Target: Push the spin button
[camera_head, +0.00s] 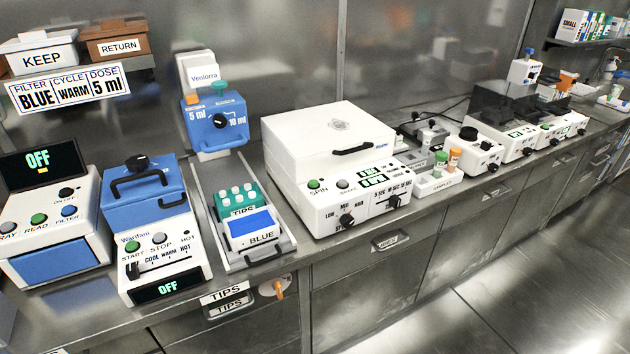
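The spin button (315,184) is a small green button labelled SPIN on the front panel of a white box-shaped machine (300,135). The machine stands on the steel counter near the middle of the head view. Its lid looks closed and has a black handle (352,149). Nothing covers the spin button. Neither of my grippers shows in the head view.
Left of the machine are a tray with green tips and a BLUE box (250,228), a blue-lidded device (143,190) and a READ device (50,225). A sample rack (432,182) and further devices (480,150) stand to the right. The floor (530,270) before the cabinets is clear.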

